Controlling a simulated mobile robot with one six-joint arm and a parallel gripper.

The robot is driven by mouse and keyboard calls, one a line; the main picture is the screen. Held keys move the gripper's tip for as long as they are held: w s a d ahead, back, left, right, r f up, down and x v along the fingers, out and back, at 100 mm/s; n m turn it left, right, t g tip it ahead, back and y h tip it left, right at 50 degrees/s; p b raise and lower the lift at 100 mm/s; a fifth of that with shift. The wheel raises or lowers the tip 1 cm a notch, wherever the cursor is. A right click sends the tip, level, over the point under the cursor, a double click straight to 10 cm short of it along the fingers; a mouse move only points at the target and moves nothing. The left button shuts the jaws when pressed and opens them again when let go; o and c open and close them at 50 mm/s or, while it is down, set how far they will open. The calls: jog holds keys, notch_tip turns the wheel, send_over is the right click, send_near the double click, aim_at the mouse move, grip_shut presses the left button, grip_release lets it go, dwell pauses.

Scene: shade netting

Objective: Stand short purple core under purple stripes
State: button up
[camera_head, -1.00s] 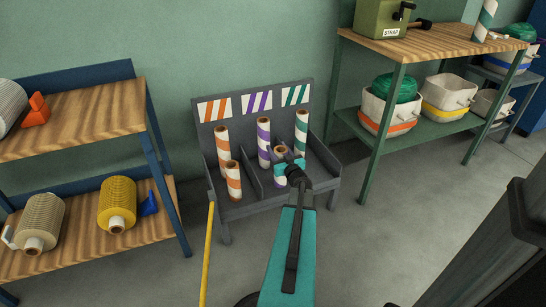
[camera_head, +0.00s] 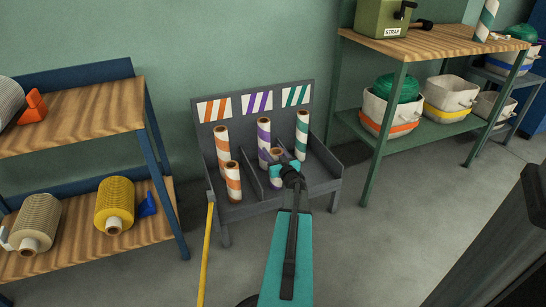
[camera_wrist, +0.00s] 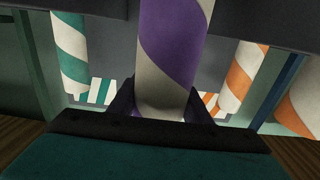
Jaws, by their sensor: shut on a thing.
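The short purple core (camera_head: 277,183), white with purple stripes, is upright in my gripper (camera_head: 285,169). It is at the front of the middle bay of a grey rack (camera_head: 328,186), below the purple stripes sign (camera_head: 258,102). A tall purple core (camera_head: 264,138) stands behind it. My gripper is shut around the short core, which also shows in the wrist view (camera_wrist: 172,45). My gripper hides part of the core in the head view. I cannot tell whether its base touches the rack floor.
Tall and short orange cores (camera_head: 222,146) stand in the left bay, and a tall green core (camera_head: 302,132) in the right bay. Low dividers separate the bays. A wooden-topped shelf (camera_head: 80,118) is at left, a green-framed table (camera_head: 440,44) at right.

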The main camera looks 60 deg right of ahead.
jog(key=shift+f, duration=0.6)
jog(key=o, duration=1.6)
jog(key=shift+c, duration=0.2)
jog(key=p+v, duration=0.3)
jog(key=v, duration=0.9)
jog(key=shift+s, duration=0.1)
